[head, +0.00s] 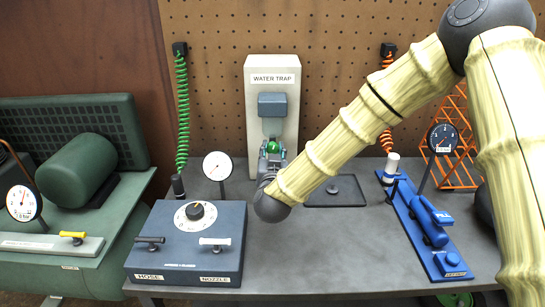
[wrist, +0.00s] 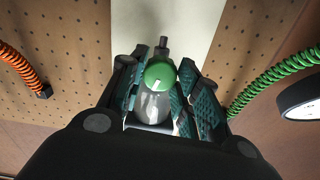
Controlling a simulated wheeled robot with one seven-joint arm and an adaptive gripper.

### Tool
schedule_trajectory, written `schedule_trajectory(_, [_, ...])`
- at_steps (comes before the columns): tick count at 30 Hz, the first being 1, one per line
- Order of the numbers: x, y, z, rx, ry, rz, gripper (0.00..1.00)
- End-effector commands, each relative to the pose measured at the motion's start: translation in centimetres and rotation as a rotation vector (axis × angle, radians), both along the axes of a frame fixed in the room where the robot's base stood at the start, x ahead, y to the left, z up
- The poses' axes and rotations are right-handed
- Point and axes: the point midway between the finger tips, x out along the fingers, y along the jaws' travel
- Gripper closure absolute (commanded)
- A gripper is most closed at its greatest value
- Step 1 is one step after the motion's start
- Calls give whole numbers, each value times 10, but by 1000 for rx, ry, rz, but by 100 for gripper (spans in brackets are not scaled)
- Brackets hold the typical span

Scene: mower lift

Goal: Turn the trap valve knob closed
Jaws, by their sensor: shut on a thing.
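The trap valve knob (wrist: 160,75) is round and green with a white pointer mark, which is tilted slightly in the wrist view. It sits at the end of a grey, see-through trap bowl (wrist: 153,106). In the head view the green knob (head: 273,146) shows low on the front of the white water trap panel (head: 288,105), below a blue-grey block (head: 272,105). My gripper (head: 272,153) reaches it from the front, with its teal ridged fingers on either side. It is shut on the knob; the exact contact is partly hidden by the fingers.
A blue box (head: 230,262) with a dial and two levers stands front left. A small gauge (head: 217,166) is left of the panel. A dark tray (head: 337,191) and a blue rail fixture (head: 432,232) lie to the right. Green and orange coiled hoses hang either side.

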Motion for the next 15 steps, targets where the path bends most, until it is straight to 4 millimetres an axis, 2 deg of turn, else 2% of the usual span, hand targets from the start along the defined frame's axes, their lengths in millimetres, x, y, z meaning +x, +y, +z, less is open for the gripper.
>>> schedule_trajectory(15, [0,-1,-4,495,-1,-2,92])
